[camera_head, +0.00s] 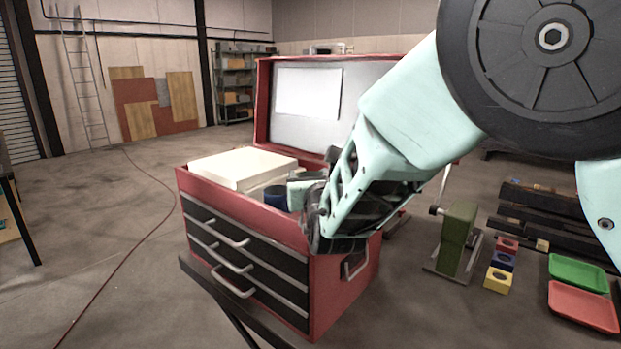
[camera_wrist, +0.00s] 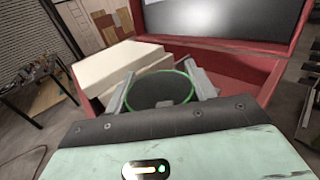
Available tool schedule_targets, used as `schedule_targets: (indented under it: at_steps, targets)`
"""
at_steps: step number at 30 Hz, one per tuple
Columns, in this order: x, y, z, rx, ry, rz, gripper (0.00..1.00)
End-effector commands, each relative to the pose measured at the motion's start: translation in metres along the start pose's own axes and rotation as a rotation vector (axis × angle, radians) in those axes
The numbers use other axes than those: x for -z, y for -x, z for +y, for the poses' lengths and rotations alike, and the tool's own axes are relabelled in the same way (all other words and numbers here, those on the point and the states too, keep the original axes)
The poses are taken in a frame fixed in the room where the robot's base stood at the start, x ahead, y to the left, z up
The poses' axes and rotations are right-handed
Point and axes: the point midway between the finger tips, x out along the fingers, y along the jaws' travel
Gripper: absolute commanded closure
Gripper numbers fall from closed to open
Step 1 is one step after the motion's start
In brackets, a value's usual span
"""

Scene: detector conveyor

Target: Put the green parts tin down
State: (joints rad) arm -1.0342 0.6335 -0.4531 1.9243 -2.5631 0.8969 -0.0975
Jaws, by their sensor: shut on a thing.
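The green parts tin (camera_wrist: 160,88) shows in the wrist view as a dark round opening with a bright green rim. My gripper (camera_wrist: 161,92) is shut on it, with one grey finger on each side. In the head view my gripper (camera_head: 308,193) reaches down over the open top of the red toolbox (camera_head: 330,283), near its right end. The tin cannot be made out clearly there, as my wrist covers that spot. I cannot tell whether its base touches the toolbox floor.
Pale boxes (camera_head: 240,168) fill the toolbox's left part. A dark blue round thing (camera_head: 276,197) sits beside my gripper. The raised lid (camera_head: 375,85) stands behind. On the right are a green stand (camera_head: 459,238), small coloured blocks (camera_head: 498,279), and green (camera_head: 577,271) and red (camera_head: 583,306) trays.

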Motion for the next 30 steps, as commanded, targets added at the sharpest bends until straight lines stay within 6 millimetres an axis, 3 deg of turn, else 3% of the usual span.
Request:
schedule_targets:
  at_steps: [12,13,15,24,30]
  targets:
    - [0.008,0.000,0.000,0.000,0.000,0.002,0.69]
    - [0.009,0.000,0.000,0.000,0.001,0.004,0.37]
    - [0.010,0.001,0.000,0.000,0.001,0.006,0.23]
    - [0.011,0.001,0.000,-0.001,0.003,0.011,0.23]
    - [-0.004,0.001,0.000,0.000,0.004,0.011,0.23]
